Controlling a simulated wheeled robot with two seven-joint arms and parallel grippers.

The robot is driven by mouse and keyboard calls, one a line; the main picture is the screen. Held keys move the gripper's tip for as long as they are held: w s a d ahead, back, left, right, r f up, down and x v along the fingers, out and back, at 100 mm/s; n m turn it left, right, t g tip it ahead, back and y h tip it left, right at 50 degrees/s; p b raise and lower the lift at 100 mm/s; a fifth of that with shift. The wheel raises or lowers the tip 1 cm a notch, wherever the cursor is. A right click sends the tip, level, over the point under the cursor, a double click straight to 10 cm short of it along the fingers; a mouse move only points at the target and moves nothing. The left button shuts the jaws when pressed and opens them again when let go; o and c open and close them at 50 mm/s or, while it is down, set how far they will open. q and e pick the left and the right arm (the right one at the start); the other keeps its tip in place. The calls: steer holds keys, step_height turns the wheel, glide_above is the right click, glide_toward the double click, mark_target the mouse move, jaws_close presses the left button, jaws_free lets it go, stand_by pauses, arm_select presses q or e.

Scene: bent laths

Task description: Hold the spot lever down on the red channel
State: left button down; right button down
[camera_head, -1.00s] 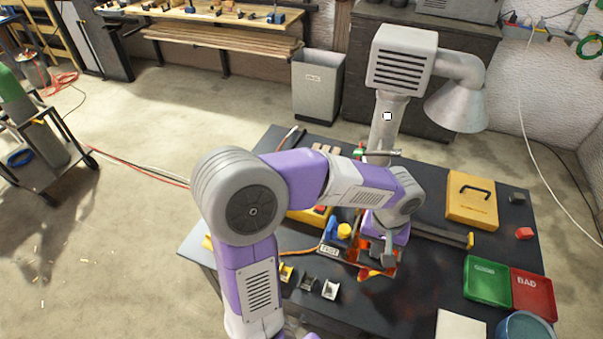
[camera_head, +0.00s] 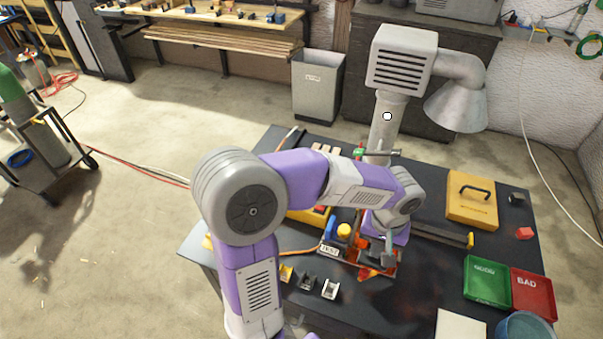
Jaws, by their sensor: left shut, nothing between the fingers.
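My left arm reaches in from the left. Its gripper (camera_head: 388,256) points down, shut with nothing in it, over the right part of a small fixture with orange-red parts (camera_head: 364,272). Whether the fingertips touch the fixture, I cannot tell. A yellow round knob (camera_head: 344,230) and a blue part (camera_head: 329,229) stand at the fixture's back left, beside a small white label (camera_head: 329,250). I cannot tell clearly which part is the spot lever or which is the red channel; my arm hides some of this area. My right gripper is not in view.
A green tray (camera_head: 487,281) and a red tray (camera_head: 533,294) lie at the right. A yellow case (camera_head: 472,200) lies behind them. Several small clips, one pale (camera_head: 330,289), lie in front of the fixture. A grey extractor hood (camera_head: 455,107) overhangs the back.

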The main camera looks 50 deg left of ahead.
arm_select(q)
steer(key=shift+s+f, duration=0.15)
steer(key=shift+f, duration=0.1)
step_height(320, 180, up, 11)
steer(key=w+a+p, duration=0.1)
steer(key=w+p, duration=0.2)
steer(key=p, duration=0.7)
steer(key=shift+a+r, duration=0.15)
steer(key=shift+a, duration=0.15)
steer(key=shift+s, duration=0.1)
